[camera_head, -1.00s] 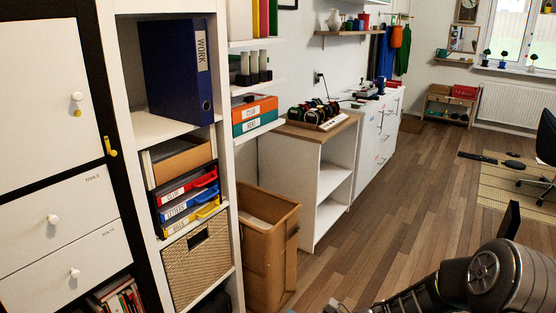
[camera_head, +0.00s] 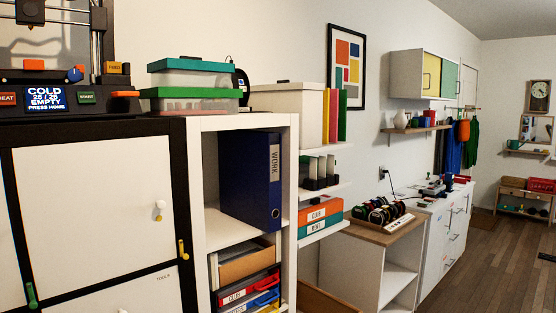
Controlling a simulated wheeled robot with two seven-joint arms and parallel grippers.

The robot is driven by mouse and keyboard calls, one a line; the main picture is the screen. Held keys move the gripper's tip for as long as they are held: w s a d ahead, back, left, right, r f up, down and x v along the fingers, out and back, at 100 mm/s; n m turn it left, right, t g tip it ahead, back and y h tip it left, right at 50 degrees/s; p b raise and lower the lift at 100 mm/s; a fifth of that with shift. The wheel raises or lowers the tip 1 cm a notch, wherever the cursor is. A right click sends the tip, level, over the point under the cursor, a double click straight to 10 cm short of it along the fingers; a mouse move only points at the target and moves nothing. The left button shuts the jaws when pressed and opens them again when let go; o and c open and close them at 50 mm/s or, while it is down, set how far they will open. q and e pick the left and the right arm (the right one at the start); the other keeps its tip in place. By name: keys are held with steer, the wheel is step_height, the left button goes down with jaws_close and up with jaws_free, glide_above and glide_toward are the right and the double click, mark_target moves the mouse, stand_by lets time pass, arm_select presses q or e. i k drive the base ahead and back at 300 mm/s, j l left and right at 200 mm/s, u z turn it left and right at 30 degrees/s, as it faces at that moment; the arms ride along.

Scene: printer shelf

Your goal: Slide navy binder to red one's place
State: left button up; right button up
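The navy binder (camera_head: 247,178), with a white WORK label on its spine, stands upright in the upper open compartment of the white shelf unit (camera_head: 197,180). There is bare shelf beside it. A red upright binder or book (camera_head: 333,116) stands on the top side shelf to the right, between a yellow one (camera_head: 325,116) and a green one (camera_head: 342,116). I cannot tell whether this is the red one named in the task. Neither of my grippers shows in this view.
A white box (camera_head: 287,110) stands left of the yellow, red and green row. Teal- and green-lidded boxes (camera_head: 190,92) sit on top of the shelf unit. Dark holders (camera_head: 319,172) and an orange CLUB box (camera_head: 321,211) stand on the lower side shelves. A printer (camera_head: 60,95) is at the left.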

mark_target(250, 162)
steer(key=i+l+u, duration=0.1)
steer(key=l, duration=0.35)
steer(key=i+l, duration=0.3)
steer(key=l, duration=0.2)
steer(key=i+l+u, duration=0.15)
steer(key=l, duration=0.35)
steer(key=i+l, duration=0.2)
steer(key=l, duration=0.3)
steer(key=i+l+u, duration=0.15)
steer(key=l, duration=0.35)
steer(key=i+l, duration=0.15)
steer(key=l, duration=0.35)
steer(key=i+l+u, duration=0.15)
steer(key=l, duration=0.4)
steer(key=i+l+u, duration=0.1)
steer(key=l, duration=0.4)
